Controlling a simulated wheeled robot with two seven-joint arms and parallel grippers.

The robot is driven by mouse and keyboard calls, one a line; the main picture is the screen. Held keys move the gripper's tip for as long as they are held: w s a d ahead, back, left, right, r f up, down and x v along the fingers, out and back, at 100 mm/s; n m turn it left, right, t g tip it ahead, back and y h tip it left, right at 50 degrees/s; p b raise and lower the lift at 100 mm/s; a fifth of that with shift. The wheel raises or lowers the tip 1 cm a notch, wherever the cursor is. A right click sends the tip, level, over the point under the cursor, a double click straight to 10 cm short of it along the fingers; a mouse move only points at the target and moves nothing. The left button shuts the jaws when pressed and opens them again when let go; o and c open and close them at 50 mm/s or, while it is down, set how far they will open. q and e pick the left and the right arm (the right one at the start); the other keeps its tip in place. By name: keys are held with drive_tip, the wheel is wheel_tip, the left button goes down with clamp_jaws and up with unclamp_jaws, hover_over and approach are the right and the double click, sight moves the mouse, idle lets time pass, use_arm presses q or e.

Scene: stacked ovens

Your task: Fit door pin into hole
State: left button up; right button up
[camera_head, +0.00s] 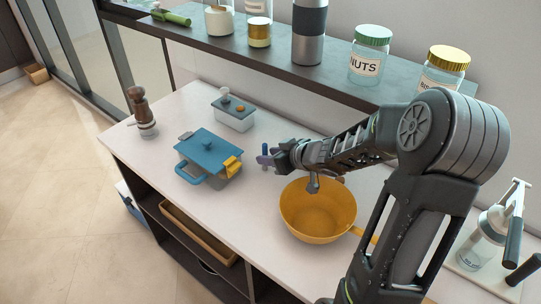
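I see no door pin, no hole and no oven in the head view. My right arm comes in from the right, and my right gripper (277,158) is over the white counter, left of and behind the yellow bowl (318,212). A small bluish-purple thing (264,157) shows at the gripper's tip. It is too small to tell whether the gripper holds it or it stands behind. The finger opening cannot be made out. My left gripper is not in view.
A blue-lidded pot (208,150) and a small blue-lidded container (233,114) stand left of the gripper. A brown grinder (140,108) is at the counter's far left. A shelf (270,62) with jars runs above the back. The counter's front left (225,205) is clear.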

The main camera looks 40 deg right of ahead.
drive_tip(key=shift+s+r, duration=0.2)
drive_tip(key=shift+r, duration=0.25)
drive_tip(key=p+v, duration=0.4)
drive_tip(key=v, duration=0.7)
drive_tip(key=shift+s, duration=0.15)
drive_tip(key=shift+o, duration=0.5)
